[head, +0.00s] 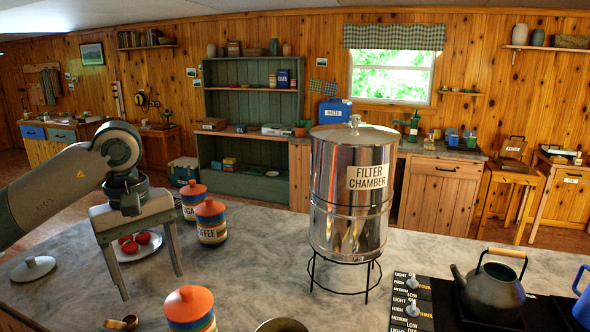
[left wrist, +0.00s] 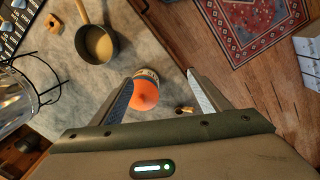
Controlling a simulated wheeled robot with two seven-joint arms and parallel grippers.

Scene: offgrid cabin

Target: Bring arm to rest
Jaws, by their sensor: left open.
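My left gripper (head: 152,286) hangs over the left part of the grey counter (head: 250,262) in the head view, fingers pointing down. Its jaws are spread apart with nothing between them. In the left wrist view, the open fingers (left wrist: 160,76) frame an orange-lidded canister (left wrist: 146,96) standing beyond their tips. That canister (head: 190,309) also shows at the bottom of the head view, to the right of the gripper and apart from it. My right gripper is not in view.
Coffee canister (head: 210,222), plate of tomatoes (head: 150,248) and loose lid (head: 33,268) stand near the gripper. A tall steel water filter (head: 350,200) on a wire stand is at centre, a kettle (head: 490,288) on the stove at right. A saucepan (left wrist: 97,44) shows in the wrist view.

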